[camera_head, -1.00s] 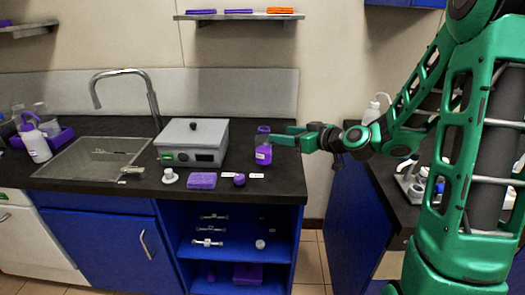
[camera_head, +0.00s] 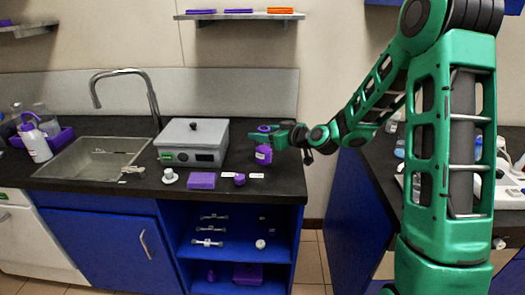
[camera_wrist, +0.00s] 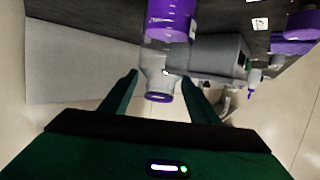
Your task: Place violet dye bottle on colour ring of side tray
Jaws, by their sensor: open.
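The violet dye bottle (camera_head: 263,156), clear-topped with a violet lower part and a white label, stands on the dark counter right of the grey box. My gripper (camera_head: 262,136) is open at the bottle's upper part. In the wrist view the bottle's violet body (camera_wrist: 170,22) shows at the top, and its clear neck sits between the two fingers of my gripper (camera_wrist: 161,82). Gaps show on both sides of the neck. A pale tray-like holder (camera_head: 507,186) stands on the right counter, partly hidden by my arm. I cannot make out a colour ring.
The grey box (camera_head: 190,154) stands left of the bottle. A violet block (camera_head: 201,181), a small violet item (camera_head: 239,179) and white labels lie along the front edge. The sink (camera_head: 98,158) is further left. A gap separates the two counters.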

